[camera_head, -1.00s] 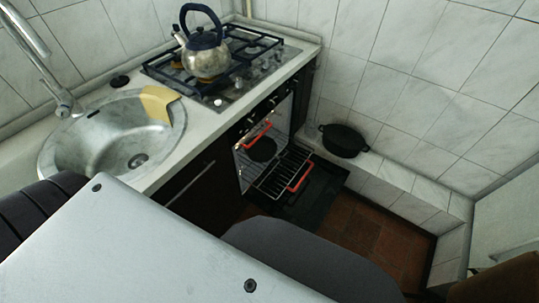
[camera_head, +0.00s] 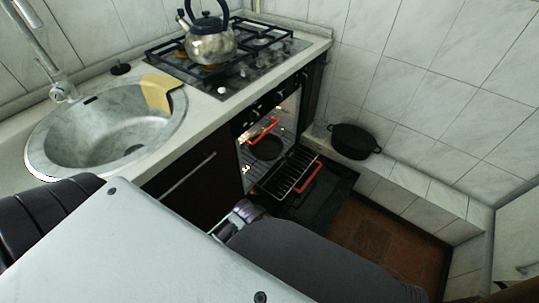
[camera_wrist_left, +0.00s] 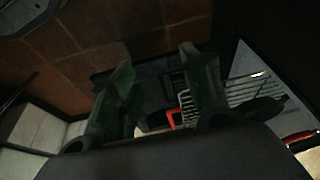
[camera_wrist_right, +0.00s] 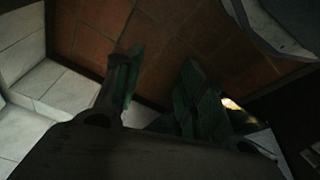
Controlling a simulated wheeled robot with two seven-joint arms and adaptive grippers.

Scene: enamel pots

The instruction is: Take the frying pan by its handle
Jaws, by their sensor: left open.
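In the head view a dark round pan (camera_head: 266,147) lies inside the open, lit oven. I cannot make out its handle clearly; a red bar (camera_head: 262,129) shows just above it. A wide black pot (camera_head: 353,141) with small side lugs stands on the tiled ledge right of the oven. My left gripper (camera_wrist_left: 156,58) is open and empty in its wrist view, with the floor, the oven rack and a red bar beyond its fingers. My right gripper (camera_wrist_right: 162,55) has its fingers apart and empty, over the floor tiles. Neither gripper touches the pan.
The oven rack (camera_head: 287,170) sticks out over the lowered oven door (camera_head: 328,193), with a red bar (camera_head: 308,177) at its front. A kettle (camera_head: 209,42) stands on the hob. The sink (camera_head: 105,128) is at left. Brown floor (camera_head: 375,228) is free at right.

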